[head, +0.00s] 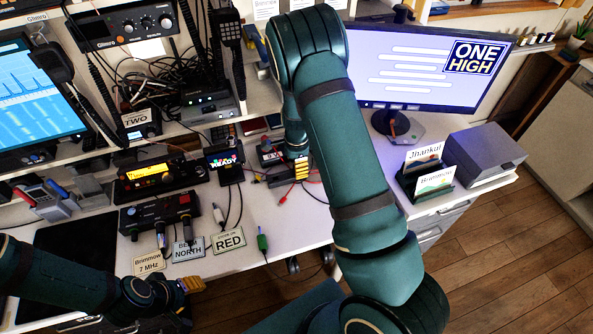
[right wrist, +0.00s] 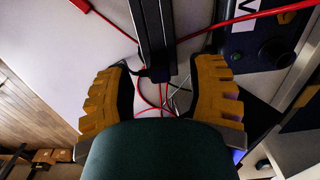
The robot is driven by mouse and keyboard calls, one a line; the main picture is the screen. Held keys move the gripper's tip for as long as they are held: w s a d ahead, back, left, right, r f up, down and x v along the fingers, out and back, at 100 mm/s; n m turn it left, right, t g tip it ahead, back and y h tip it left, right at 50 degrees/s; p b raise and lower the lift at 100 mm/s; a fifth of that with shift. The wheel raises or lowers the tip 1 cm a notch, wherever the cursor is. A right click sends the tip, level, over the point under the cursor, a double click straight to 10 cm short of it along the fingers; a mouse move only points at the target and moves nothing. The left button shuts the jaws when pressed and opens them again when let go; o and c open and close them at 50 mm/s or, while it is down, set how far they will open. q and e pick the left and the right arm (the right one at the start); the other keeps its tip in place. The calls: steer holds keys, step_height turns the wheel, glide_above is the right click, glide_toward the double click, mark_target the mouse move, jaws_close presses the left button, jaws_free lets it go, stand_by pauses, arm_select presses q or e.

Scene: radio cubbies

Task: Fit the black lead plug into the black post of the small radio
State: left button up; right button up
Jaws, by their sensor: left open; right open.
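My right gripper (head: 298,170) is over the desk beside a small dark unit (head: 270,152), partly behind my arm. In the right wrist view its yellow fingers (right wrist: 165,66) are spread either side of a long dark bar, with thin red and dark leads below. I cannot tell whether it touches them. The black plug and black post are not clearly seen. My left gripper (head: 186,287) is open at the desk's front edge, apart from the leads.
A radio with an orange display (head: 160,176) and a box reading READY (head: 224,163) stand left of my right gripper. A monitor (head: 425,65) stands at right.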

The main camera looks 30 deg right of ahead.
steer(key=shift+f, duration=0.75)
steer(key=shift+o, duration=0.2)
steer(key=shift+r, duration=0.1)
jaws_close()
steer(key=shift+r, duration=0.1)
step_height(320, 180, up, 10)
steer(key=shift+f+p, duration=0.1)
steer(key=shift+p, duration=1)
steer(key=s+a+r+n, duration=0.1)
steer(key=s+a+n, duration=0.3)
steer(key=a+n, duration=0.3)
steer(key=s+a+n, duration=0.3)
steer(key=a+n, duration=0.4)
steer(key=n, duration=0.6)
steer(key=shift+s+r+n, duration=0.3)
steer(key=shift+s+r, duration=0.05)
steer(key=shift+r, duration=0.05)
